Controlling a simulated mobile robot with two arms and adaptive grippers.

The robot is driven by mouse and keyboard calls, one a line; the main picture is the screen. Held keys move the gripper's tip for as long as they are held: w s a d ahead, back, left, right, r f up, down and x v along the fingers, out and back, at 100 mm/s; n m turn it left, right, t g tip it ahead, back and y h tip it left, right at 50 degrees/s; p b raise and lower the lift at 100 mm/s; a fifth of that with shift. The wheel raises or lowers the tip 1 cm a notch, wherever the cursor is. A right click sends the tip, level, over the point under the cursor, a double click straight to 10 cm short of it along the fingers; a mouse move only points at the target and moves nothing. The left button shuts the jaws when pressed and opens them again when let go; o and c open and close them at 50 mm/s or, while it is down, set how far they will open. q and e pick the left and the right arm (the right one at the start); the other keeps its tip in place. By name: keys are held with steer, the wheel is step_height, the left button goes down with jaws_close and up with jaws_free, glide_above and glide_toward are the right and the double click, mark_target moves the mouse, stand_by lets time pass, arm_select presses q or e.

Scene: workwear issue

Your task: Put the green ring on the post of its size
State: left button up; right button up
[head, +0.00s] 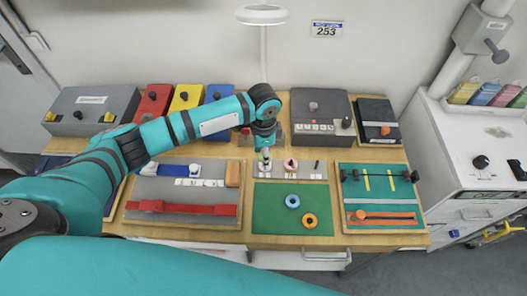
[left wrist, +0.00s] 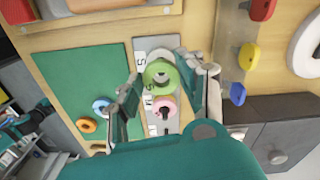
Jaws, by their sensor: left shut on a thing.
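My left gripper (head: 264,146) is over the left end of a grey post board (head: 304,176). In the left wrist view its fingers (left wrist: 160,82) are shut on the green ring (left wrist: 161,62). In the head view the green ring (head: 265,158) is small and partly hidden by the gripper; whether a post is inside it I cannot tell. A pink ring (head: 290,160) sits on the board just right of it, around a post. A thin dark post (head: 317,163) stands bare at the board's right end.
A blue ring (head: 292,201) and an orange ring (head: 310,220) lie on a green mat (head: 268,225) in front of the board. A panel with red sliders (head: 183,208) lies left, a teal panel (head: 383,182) right. Boxes, including a grey one (head: 322,104), line the back.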

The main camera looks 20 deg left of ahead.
arm_select(q)
steer(key=shift+f, duration=0.7)
stand_by(0.7)
steer(key=o, duration=1.2)
step_height(320, 180, up, 5)
steer(key=p, duration=0.5)
steer(key=shift+r+p, duration=0.8)
steer(key=shift+r, duration=0.2)
